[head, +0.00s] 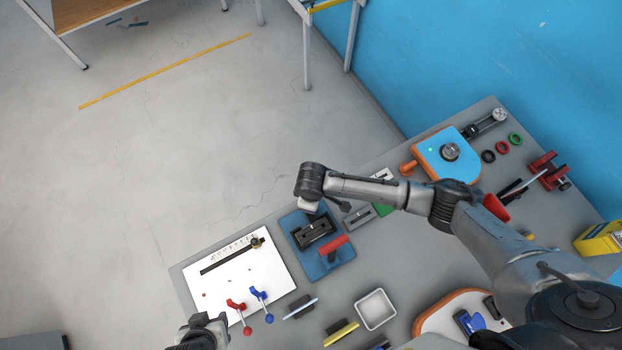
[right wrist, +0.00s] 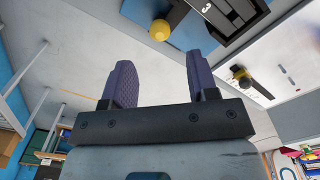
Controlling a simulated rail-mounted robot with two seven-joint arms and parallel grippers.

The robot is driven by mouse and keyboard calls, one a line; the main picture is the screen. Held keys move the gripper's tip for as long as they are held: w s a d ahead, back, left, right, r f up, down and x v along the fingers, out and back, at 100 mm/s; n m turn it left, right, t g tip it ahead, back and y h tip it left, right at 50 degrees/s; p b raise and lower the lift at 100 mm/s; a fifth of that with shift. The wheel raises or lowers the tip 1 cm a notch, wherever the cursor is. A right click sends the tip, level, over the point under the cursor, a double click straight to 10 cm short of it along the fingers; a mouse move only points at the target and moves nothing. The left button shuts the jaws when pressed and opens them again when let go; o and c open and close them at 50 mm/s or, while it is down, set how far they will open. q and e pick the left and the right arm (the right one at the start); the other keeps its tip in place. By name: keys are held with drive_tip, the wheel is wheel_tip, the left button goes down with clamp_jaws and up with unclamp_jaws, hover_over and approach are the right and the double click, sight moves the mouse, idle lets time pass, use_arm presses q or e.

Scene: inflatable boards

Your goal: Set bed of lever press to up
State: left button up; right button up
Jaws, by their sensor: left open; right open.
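What looks like the lever press (head: 318,265) stands on a blue base at the middle of the bench, with a black slotted block and a red bar on it. I cannot tell the bed's position. In the right wrist view a blue part (right wrist: 192,32), a yellow ball (right wrist: 160,29) and a black block marked 3 (right wrist: 232,14) show beyond the fingers. My right gripper (right wrist: 160,77) is open and empty, near the press's far-left edge; its fingers are hard to see in the head view. My left gripper (head: 205,328) is open at the bench's near-left edge, apart from the press.
A white sheet (head: 270,292) with red and blue levers (head: 260,297) lies left of the press. A white tray (head: 375,310) stands in front. A blue box with an orange handle (head: 440,168) stands at the back right. The bench's left edge is close to both grippers.

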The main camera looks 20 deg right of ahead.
wheel_tip(320, 180, down, 8)
drive_tip(key=shift+r, duration=0.2)
drive_tip(key=shift+c, duration=0.4)
clamp_jaws()
idle(0.4)
